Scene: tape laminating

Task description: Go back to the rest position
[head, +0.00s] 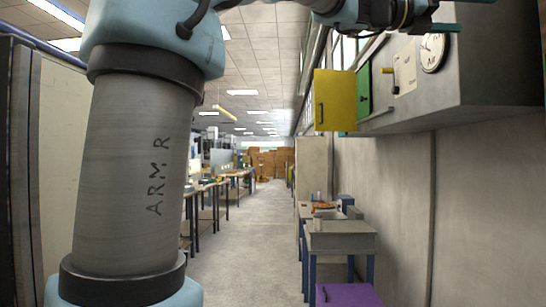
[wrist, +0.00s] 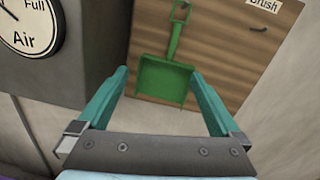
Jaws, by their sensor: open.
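My gripper (wrist: 159,72) is open, with its two teal fingers spread wide and nothing between them. In the wrist view a green dustpan (wrist: 165,82) hangs on a brown wooden board beyond the fingertips, apart from them as far as I can tell. In the head view my gripper (head: 460,14) is at the top right edge, partly cut off, above and in front of a grey wall cabinet (head: 480,75). My arm fills the left of the head view and hides part of the room.
A yellow panel (head: 335,100) juts out beside the cabinet, with a green panel (head: 364,90) behind it. A round air gauge (head: 432,52) is on the cabinet. Workbenches (head: 340,238) line the right wall, with a purple surface (head: 348,295) below. The aisle floor (head: 258,225) is clear.

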